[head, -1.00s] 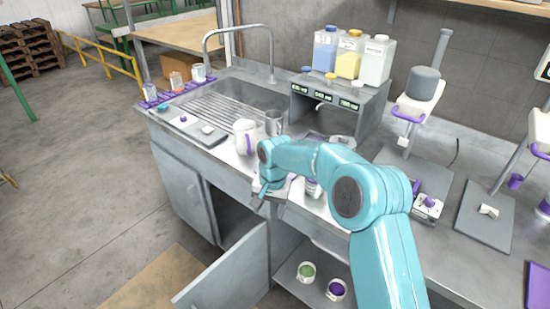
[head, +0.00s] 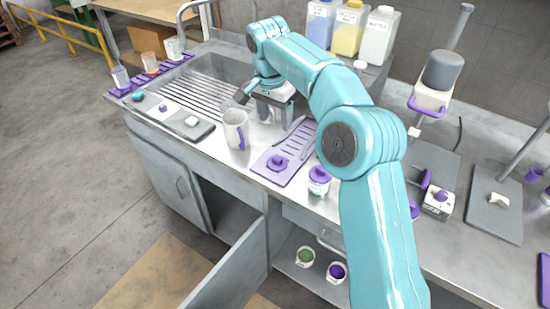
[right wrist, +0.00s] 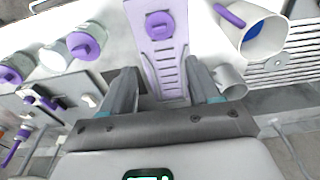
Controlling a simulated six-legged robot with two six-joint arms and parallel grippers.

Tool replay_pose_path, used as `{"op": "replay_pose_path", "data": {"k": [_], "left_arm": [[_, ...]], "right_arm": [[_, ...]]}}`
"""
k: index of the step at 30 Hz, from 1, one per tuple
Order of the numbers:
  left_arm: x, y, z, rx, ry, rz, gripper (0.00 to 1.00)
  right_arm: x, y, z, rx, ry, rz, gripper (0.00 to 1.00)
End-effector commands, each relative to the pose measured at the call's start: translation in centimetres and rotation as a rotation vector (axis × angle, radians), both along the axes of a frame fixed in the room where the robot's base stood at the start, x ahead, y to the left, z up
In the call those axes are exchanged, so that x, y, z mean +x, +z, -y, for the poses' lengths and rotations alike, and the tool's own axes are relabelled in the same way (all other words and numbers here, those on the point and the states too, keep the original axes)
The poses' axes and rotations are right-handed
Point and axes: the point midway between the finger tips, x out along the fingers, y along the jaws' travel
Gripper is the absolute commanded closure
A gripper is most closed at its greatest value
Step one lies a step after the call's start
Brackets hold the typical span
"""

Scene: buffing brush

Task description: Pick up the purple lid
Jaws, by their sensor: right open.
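In the right wrist view the lid (right wrist: 160,25) is at top centre, on the mat's plain end, beyond my fingertips. My right gripper (head: 267,108) is open and empty, behind the mat near the sink's right side. In the right wrist view its two fingers (right wrist: 163,70) stand apart on either side of the mat's slotted end, short of the lid. My left gripper is not in view.
A white pitcher with a purple handle (head: 234,129) stands left of the mat. A jar with a purple top (head: 319,180) stands right of it. The sink (head: 185,85) lies to the left, and bottles (head: 350,28) stand at the back.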

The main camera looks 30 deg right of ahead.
Motion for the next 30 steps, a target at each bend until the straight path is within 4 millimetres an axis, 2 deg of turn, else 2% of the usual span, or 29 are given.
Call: {"op": "replay_pose_path", "data": {"k": [1,9,12,19,25,30], "left_arm": [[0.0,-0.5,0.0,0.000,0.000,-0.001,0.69],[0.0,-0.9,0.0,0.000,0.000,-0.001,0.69],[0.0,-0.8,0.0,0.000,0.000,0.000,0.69],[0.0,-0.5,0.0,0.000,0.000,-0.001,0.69],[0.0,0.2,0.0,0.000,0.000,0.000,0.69],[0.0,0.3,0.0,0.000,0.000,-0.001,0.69]], "right_arm": [[-0.2,-1.4,0.2,0.000,0.000,-0.004,0.38],[-0.3,-7.4,0.8,0.001,0.001,-0.004,0.38],[-0.1,-8.9,1.1,0.000,0.001,-0.002,0.38],[0.2,-10.7,1.2,0.001,0.002,-0.003,0.38],[0.7,-14.0,1.2,0.001,0.002,-0.004,0.38],[0.9,-15.1,1.3,0.000,0.002,-0.002,0.38]]}}
